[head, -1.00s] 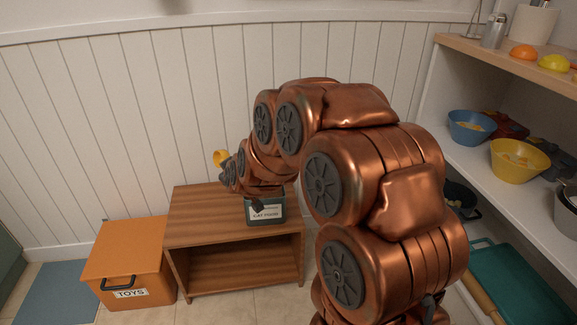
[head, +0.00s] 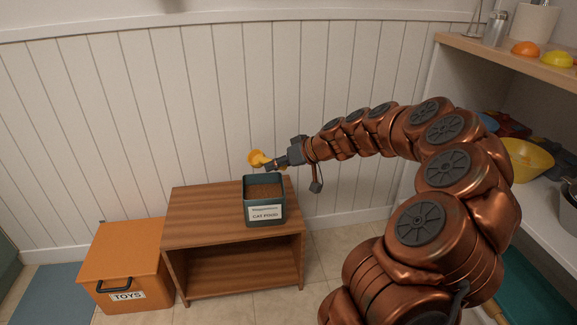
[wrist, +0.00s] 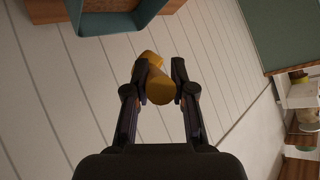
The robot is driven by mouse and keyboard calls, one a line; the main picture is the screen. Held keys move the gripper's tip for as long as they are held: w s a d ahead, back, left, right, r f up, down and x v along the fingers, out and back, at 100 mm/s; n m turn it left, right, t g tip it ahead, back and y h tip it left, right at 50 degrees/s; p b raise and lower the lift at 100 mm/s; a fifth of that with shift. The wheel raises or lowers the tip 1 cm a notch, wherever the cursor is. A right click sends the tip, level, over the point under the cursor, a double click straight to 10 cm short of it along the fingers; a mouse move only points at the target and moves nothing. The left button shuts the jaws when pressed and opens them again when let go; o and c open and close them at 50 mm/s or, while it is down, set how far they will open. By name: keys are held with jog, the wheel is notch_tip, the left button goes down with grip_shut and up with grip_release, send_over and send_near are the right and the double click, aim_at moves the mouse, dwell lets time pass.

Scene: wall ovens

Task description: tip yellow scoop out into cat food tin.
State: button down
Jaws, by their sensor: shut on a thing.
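The yellow scoop (head: 257,158) is held at the end of my gripper (head: 277,163), above the back of the cat food tin. In the wrist view the scoop (wrist: 158,84) sits between the two fingers of my gripper (wrist: 158,78), which are shut on it. The scoop's contents cannot be made out. The cat food tin (head: 265,213) is a dark green open box with a white label, standing on the wooden cabinet; brown food fills it to near the rim. The tin's wall (wrist: 112,22) shows at the top of the wrist view, apart from the scoop.
The wooden cabinet (head: 200,215) has an open front. An orange toys box (head: 120,265) stands to its left on the floor. Shelves on the right hold a yellow bowl (head: 525,160) and other items. A white panelled wall (head: 130,110) is close behind.

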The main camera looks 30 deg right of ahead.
jog(key=s+d+r+m+y+p, duration=0.1)
jog(key=d+r+m+y+p, duration=0.2)
jog(key=p, duration=0.8)
jog(key=shift+s+d+r+m+g+y, duration=0.15)
jog(key=shift+d+r+m+g+y, duration=0.2)
jog(key=shift+d+r+y, duration=0.35)
jog(key=shift+a+r, duration=0.1)
jog(key=shift+a, duration=0.05)
dwell(0.6)
